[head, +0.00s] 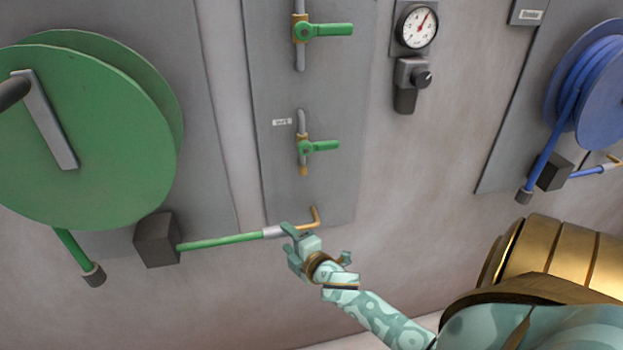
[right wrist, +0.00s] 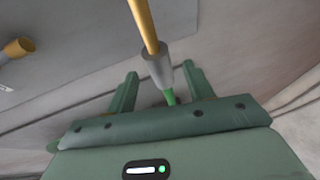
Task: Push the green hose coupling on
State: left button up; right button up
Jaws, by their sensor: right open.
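The green hose (head: 220,242) runs right from a dark block to a grey coupling (head: 272,231). A bent brass tube (head: 314,217) extends from the coupling's far end, with its tip turned up. My right gripper (head: 288,236) is beside the coupling's right end. In the right wrist view, my open right gripper (right wrist: 160,75) has the coupling (right wrist: 156,68) between and just past its fingertips, with clear space on both sides. The brass outlet (head: 303,170) under the lower green valve (head: 318,147) is above and apart from the tube's tip. My left gripper is out of view.
A large green hose reel (head: 85,140) is on the wall at left, above the dark block (head: 157,240). Another green valve (head: 325,30) is higher on the panel. A gauge (head: 417,26) and a blue reel (head: 600,95) are at right. The wall below the hose is bare.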

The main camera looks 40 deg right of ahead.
jog(key=v, duration=1.2)
jog(key=shift+p, duration=0.4)
jog(key=s+a+f+m+g, duration=0.1)
jog(key=s+f+m+g, duration=0.25)
jog(key=f, duration=0.55)
jog(key=s+a+f+m+g+y, duration=0.1)
jog(key=s+f+m+g, duration=0.1)
jog(key=s+f, duration=0.5)
jog(key=s+a+f+m+g, duration=0.1)
jog(key=s+f+m+g, duration=0.15)
jog(key=f, duration=0.75)
jog(key=s+a+f+m+g, duration=0.1)
jog(key=s+a+f+g, duration=0.2)
jog(key=s+f, duration=0.4)
jog(key=s+a+f+m+g+y, duration=0.1)
jog(key=s+f, duration=0.6)
jog(key=s, duration=0.7)
jog(key=shift+a+m+g, duration=0.8)
jog(key=shift+a+g, duration=0.6)
